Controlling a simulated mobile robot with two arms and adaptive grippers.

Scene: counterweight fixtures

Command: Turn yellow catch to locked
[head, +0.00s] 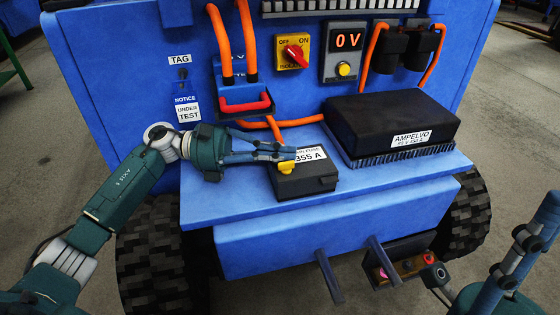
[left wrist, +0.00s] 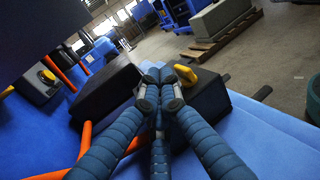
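The yellow catch (head: 286,168) sits on the front edge of the black fuse box (head: 308,186) labelled 355 A. In the left wrist view the yellow catch (left wrist: 185,74) shows just right of my fingertips, on the black box (left wrist: 208,100). My left gripper (head: 290,153) reaches in from the left over the box, just above and behind the catch. Its fingers are drawn together with nothing seen between them; I cannot tell whether they touch the box. My right gripper (head: 487,250) is partly in view at the lower right, its fingers spread and empty.
A large black AMPELVO unit (head: 393,125) stands right of the fuse box. Behind are a red handle (head: 245,105), orange cables (head: 295,122), a red rotary switch (head: 293,56) and a 0 V display (head: 347,40).

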